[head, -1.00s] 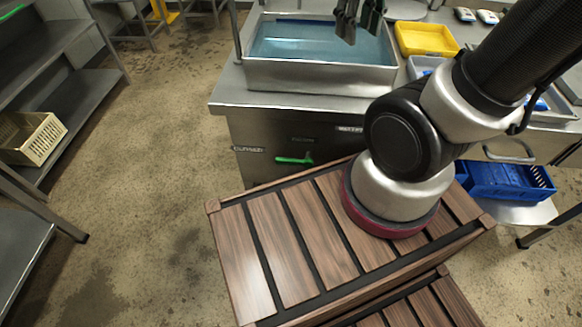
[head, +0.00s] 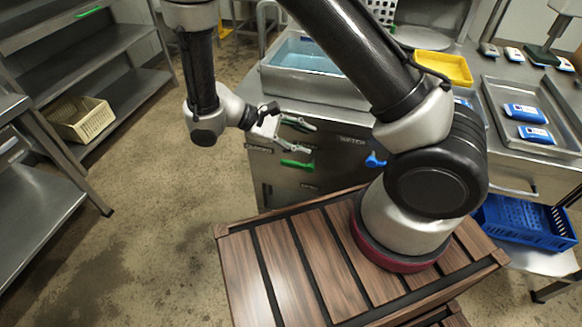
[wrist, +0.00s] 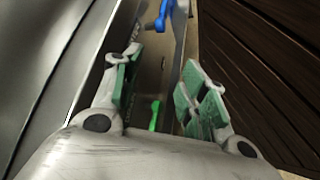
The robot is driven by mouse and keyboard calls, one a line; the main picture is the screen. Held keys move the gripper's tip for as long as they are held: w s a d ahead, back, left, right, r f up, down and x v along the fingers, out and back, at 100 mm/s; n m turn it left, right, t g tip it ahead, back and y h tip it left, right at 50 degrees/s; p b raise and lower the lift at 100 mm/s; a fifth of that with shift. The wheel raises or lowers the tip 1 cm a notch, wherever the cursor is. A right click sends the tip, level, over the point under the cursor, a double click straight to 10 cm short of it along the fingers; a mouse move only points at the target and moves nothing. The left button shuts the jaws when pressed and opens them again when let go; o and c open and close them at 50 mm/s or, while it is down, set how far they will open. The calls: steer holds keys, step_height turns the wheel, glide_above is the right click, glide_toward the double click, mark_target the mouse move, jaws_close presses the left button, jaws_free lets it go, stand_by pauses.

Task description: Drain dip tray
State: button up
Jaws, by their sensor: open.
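The dip tray (head: 275,79) is a steel basin of pale blue liquid on the counter, partly hidden behind my arm. Below it, a green lever handle (head: 297,164) sticks out from the steel front panel, lying roughly level. A blue handle (head: 375,160) is farther right on the same panel. My gripper (head: 310,138) is open and empty in front of the panel, just above the green handle in the head view. In the wrist view, the green handle (wrist: 155,115) shows between the spread fingers, apart from them, and the blue handle (wrist: 163,15) is beyond.
A yellow tray (head: 443,68) and a steel tray with blue-and-white packs (head: 527,112) are on the counter. A blue crate (head: 525,222) is at lower right. A shelf with a cream crate (head: 82,120) is at left. Floor between shelf and counter is clear.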

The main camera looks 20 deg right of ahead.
steer(key=w+a+f+m+t+h, duration=0.1)
steer(key=w+f+t+h, duration=0.1)
steer(key=f, duration=0.2)
steer(key=w+a+f+t+h, duration=0.1)
steer(key=a+f+t+h, duration=0.1)
steer(key=f+t, duration=0.15)
steer(key=t, duration=0.7)
glide_toward(289, 165)
steer(key=x, duration=1.1)
steer(key=shift+f, duration=0.1)
jaws_close()
